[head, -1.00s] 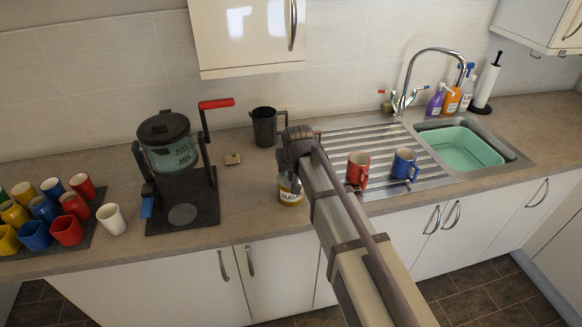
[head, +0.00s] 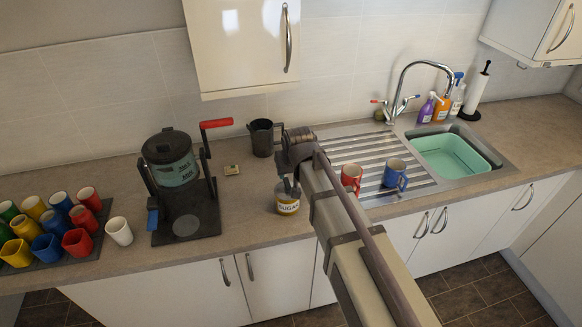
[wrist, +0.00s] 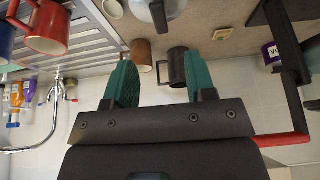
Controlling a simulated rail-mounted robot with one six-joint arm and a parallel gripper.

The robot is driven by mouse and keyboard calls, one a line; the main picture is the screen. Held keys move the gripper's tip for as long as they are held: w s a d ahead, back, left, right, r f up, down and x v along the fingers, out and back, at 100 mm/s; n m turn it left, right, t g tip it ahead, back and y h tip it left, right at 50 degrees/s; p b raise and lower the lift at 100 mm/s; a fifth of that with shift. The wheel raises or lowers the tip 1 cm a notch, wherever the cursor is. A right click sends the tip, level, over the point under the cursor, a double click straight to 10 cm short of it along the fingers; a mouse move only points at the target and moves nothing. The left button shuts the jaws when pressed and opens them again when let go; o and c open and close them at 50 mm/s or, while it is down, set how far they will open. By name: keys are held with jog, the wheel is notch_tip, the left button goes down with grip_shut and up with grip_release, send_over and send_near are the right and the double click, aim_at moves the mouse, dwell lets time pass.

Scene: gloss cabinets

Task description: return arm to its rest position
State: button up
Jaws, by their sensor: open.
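My gripper (wrist: 162,85) is open and empty in the wrist view, its two green fingers spread apart with no object between them. In the head view my arm reaches up over the counter front, and its end is above and partly in front of the sugar jar (head: 287,200). The gripper's fingers are mostly hidden there. The jar stands on the counter (head: 262,180) with something upright at its top. A red mug (head: 351,178) and a blue mug (head: 394,174) stand on the drainer, right of my arm.
A coffee machine (head: 185,190) with a red-tipped lever stands left of my arm. A dark jug (head: 262,137) is behind. Several coloured cups stand on a dark mat (head: 103,212) at far left, beside a white cup (head: 119,231). A wall cabinet (head: 240,45) hangs above.

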jog(key=s+d+f+m+g+b, duration=0.1)
jog(key=s+d+f+g+b, duration=0.1)
jog(key=s+d, duration=0.7)
jog(key=s+d+f+m+g+h+b, duration=0.1)
jog(key=s+d+f+m+g+b, duration=0.1)
jog(key=s+d+f+b, duration=0.3)
jog(key=s+d+f, duration=0.1)
jog(key=s+d, duration=0.3)
jog(key=s, duration=0.1)
jog(key=shift+d+f+g, duration=0.3)
jog(key=shift+d, duration=0.1)
jog(key=shift+s, duration=0.1)
